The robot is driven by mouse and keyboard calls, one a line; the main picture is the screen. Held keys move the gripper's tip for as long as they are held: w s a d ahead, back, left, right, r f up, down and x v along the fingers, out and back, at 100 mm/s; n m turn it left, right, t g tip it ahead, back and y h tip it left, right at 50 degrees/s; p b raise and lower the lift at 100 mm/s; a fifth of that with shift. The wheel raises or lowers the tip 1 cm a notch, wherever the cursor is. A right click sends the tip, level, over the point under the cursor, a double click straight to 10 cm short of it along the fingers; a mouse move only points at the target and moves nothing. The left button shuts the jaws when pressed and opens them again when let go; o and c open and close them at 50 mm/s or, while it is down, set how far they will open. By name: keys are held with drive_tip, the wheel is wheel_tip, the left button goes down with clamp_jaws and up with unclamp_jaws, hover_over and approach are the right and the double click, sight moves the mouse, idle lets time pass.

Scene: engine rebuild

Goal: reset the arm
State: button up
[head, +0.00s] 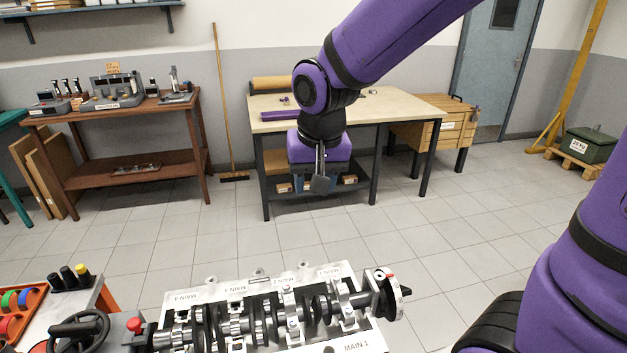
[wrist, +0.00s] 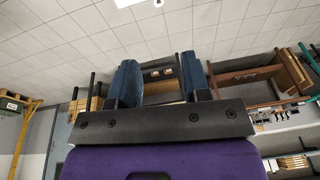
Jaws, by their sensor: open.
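My purple arm reaches across the upper right of the head view, with my gripper (head: 320,182) hanging above the floor in front of the pale workbench. In the wrist view my gripper (wrist: 164,82) shows two blue padded fingers spread wide apart with nothing between them. It is open and empty. In the head view the fingers overlap each other, so the gap is hidden there. The gripper is well beyond and above the engine block with crankshaft (head: 262,312) at the bottom of the head view, and touches nothing that I can see.
The pale workbench (head: 410,103) stands behind my gripper. A brown bench (head: 140,113) with tools is at the left, a broom (head: 224,110) beside it. A wooden crate (head: 440,130) and green box (head: 588,145) are at right. An orange tray (head: 35,309) is lower left. The middle floor is clear.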

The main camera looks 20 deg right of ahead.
drive_tip(key=s+d+r+n+t, duration=0.1)
drive_tip(key=s+d+r, duration=0.4)
drive_tip(key=s, duration=0.2)
drive_tip(key=s+d+r+n+t, duration=0.1)
drive_tip(key=s+d+r, duration=0.4)
drive_tip(key=s, duration=0.3)
drive_tip(key=shift+s+d+t, duration=0.2)
drive_tip(key=shift+d+t, duration=0.2)
drive_tip(key=shift+d, duration=0.1)
